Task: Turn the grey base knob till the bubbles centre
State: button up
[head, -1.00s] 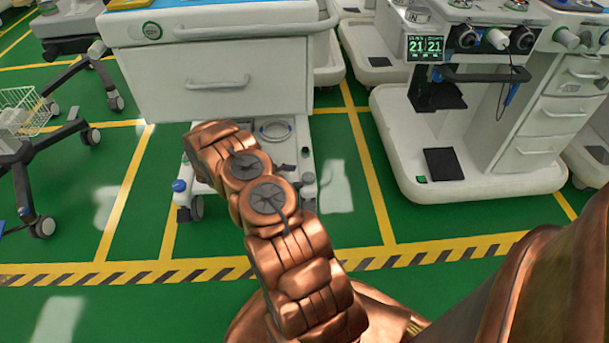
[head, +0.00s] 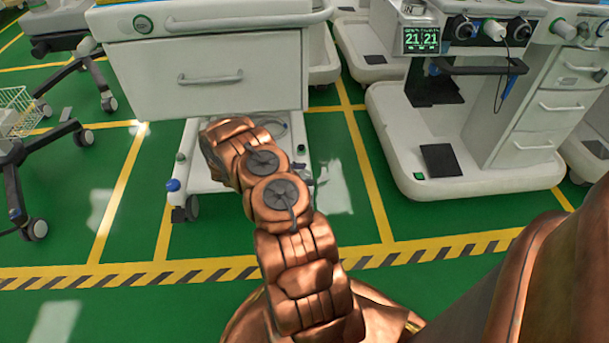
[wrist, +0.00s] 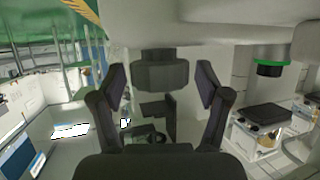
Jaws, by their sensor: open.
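In the wrist view a dark grey block-like part (wrist: 160,72), which looks like a knob, sits under a white body between the two fingers of my gripper (wrist: 160,88). The fingers are spread, with a gap showing on each side of it; I cannot tell how far ahead of the fingertips it is. In the head view my arm covers my gripper and part of the white cart base (head: 205,133). A blue-topped knob (head: 173,186) and a grey-green one (head: 181,157) show at the base's left edge. I cannot make out any bubbles.
The white cart's drawer body (head: 205,75) overhangs the base, close above my arm's end. A second white cart (head: 470,180) with a screen (head: 421,40) stands to the right. A dark wheeled stand (head: 40,150) is at left. Green floor is free between them.

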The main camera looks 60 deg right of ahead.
jog(key=c, duration=1.2)
jog(key=shift+o, duration=0.2)
jog(key=p, duration=0.3)
jog(key=shift+w+r+n+t, duration=0.2)
jog(key=shift+w+n+t, duration=0.1)
jog(key=shift+t, duration=0.1)
jog(key=shift+s+f+n+t+h+p, duration=0.1)
jog(key=shift+f+n+t+h+p, duration=0.2)
jog(key=shift+p, duration=0.55)
jog(key=shift+r, duration=0.1)
jog(key=o, duration=1)
jog(key=shift+c, duration=0.2)
jog(key=shift+o, duration=1)
jog(key=shift+s, duration=0.1)
